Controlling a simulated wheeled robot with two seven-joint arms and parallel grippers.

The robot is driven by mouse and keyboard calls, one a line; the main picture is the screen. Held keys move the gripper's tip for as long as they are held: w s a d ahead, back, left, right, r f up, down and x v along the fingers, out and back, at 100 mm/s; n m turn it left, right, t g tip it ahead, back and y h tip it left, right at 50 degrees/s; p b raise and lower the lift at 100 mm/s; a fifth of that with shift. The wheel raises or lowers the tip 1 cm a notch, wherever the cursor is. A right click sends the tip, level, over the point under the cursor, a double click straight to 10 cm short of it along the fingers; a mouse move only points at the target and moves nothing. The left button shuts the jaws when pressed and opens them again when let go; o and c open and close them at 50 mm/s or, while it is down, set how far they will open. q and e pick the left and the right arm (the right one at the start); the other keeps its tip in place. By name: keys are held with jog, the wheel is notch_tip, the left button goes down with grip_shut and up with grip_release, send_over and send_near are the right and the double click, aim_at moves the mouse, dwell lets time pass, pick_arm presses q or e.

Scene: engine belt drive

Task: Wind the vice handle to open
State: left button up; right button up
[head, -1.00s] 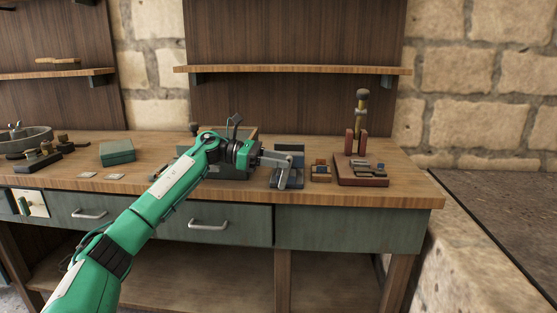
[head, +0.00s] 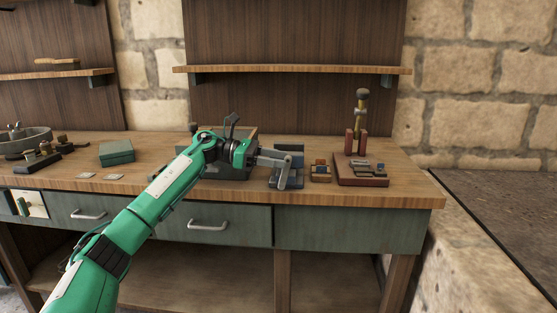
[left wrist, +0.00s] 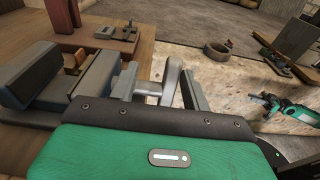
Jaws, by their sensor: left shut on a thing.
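The small blue-grey vice (head: 288,180) stands near the front edge of the workbench. My left gripper (head: 283,164) reaches it from the left and is shut on the vice's grey handle. In the left wrist view, the handle (left wrist: 173,78) stands up between the two grey fingers, and the vice's dark jaw blocks (left wrist: 45,72) lie to the left. The exact contact is partly hidden by the gripper body. My right gripper (left wrist: 258,99) shows small at the right of the left wrist view; its jaws are too small to tell.
A small wooden block holder (head: 320,173) and a red stand (head: 361,181) are right of the vice. A dark grey tray (head: 232,173) lies behind my left wrist. A green box (head: 116,153) is farther left.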

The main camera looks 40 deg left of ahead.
pick_arm(q)
jog(key=r+b+v, duration=0.1)
jog(key=v, duration=1.4)
jog(key=shift+r, duration=0.2)
dwell(0.6)
jog(key=shift+a, duration=0.1)
jog(key=p+v, duration=0.2)
jog(key=v, duration=1.1)
jog(key=shift+a, duration=0.35)
jog(key=shift+s, duration=0.15)
